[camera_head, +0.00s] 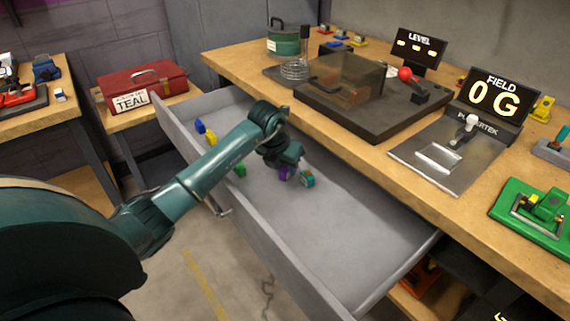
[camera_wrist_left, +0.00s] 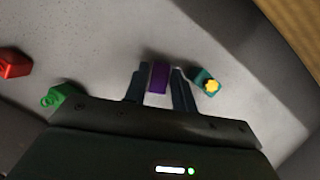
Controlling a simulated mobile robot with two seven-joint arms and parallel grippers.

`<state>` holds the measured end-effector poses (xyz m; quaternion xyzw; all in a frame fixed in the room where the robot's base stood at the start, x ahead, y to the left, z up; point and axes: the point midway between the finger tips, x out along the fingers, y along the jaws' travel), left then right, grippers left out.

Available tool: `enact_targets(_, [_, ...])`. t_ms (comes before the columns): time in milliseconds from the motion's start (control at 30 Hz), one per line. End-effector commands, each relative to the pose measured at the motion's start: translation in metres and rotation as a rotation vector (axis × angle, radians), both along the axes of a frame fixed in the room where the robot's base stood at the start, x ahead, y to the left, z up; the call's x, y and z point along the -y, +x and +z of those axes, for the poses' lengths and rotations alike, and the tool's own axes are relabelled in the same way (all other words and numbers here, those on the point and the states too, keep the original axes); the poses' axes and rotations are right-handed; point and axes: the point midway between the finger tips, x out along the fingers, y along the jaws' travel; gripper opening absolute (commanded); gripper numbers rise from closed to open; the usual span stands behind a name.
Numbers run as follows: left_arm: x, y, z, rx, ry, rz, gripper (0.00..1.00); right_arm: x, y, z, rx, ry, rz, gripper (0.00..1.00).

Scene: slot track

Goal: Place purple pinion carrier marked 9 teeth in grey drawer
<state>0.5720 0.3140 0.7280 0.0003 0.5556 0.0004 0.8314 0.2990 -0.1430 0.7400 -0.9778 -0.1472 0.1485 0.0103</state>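The purple pinion carrier (camera_head: 284,173) is at my left gripper's fingertips, inside the open grey drawer (camera_head: 350,235). My left gripper (camera_head: 287,166) reaches down into the drawer. My right gripper is not in view.
A teal carrier (camera_head: 307,179) lies just right of the purple one. Green (camera_head: 240,171), yellow (camera_head: 211,138) and blue (camera_head: 200,126) pieces lie toward the drawer's left side; a red one (camera_wrist_left: 14,63) shows in the wrist view. The drawer's near right floor is clear.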

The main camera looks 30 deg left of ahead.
Motion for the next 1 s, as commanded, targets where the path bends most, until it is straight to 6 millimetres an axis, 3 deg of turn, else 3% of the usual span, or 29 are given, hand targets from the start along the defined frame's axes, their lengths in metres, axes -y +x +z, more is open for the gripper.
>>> enact_targets(167, [0.000, 0.000, 0.000, 0.000, 0.000, 0.000, 0.41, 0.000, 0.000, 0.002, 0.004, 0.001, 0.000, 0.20])
enact_targets(500, [0.000, -0.001, 0.008, 0.002, 0.000, 0.000, 0.41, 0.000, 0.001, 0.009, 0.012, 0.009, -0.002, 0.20])
enact_targets(1000, [0.000, -0.038, 0.097, 0.003, 0.001, -0.001, 0.41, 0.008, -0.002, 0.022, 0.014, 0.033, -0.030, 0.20])
